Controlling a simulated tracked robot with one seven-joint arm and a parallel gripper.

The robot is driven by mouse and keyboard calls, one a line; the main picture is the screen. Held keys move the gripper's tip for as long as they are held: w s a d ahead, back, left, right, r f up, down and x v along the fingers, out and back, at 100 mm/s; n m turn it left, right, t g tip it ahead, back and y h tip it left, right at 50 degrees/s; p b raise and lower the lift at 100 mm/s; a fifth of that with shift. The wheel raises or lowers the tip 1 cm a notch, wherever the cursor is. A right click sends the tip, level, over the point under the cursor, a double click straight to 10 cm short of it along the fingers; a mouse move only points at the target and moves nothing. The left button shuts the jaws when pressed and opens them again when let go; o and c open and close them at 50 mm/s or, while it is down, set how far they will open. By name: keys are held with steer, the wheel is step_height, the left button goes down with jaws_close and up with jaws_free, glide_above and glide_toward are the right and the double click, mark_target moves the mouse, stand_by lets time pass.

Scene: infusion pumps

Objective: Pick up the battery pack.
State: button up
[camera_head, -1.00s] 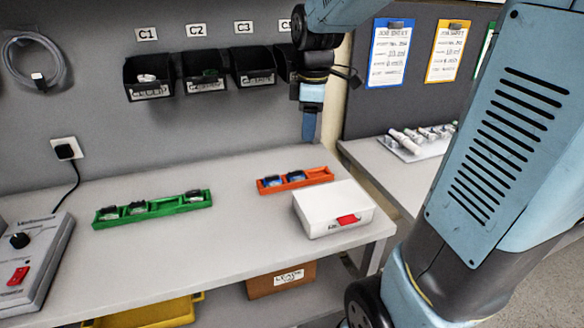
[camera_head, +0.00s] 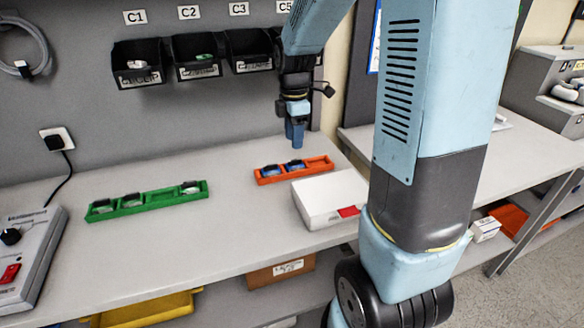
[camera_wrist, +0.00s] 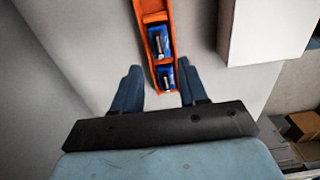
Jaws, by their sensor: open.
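Two blue packs with dark tops, which look like battery packs, sit in an orange tray (camera_head: 318,163) on the bench: a left one (camera_head: 270,170) and a right one (camera_head: 295,166). The tray's right slot is empty. A green tray (camera_head: 162,200) holds three pale packs with dark tops; I cannot tell which pack is meant. My gripper (camera_head: 296,140) is open and empty, pointing down above and behind the orange tray. In the wrist view, the fingers (camera_wrist: 161,70) straddle the tray's near end, with one blue pack (camera_wrist: 166,77) between them and another (camera_wrist: 159,40) farther up.
A white box (camera_head: 328,195) with a red label stands close to the orange tray, in front and right. A grey device (camera_head: 30,250) sits at the bench's left. Black bins (camera_head: 196,62) hang on the wall behind. The bench between the trays is clear.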

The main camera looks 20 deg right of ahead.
mark_target(295, 160)
steer(key=shift+d+f, duration=0.15)
steer(key=shift+f, duration=3.4)
jaws_close()
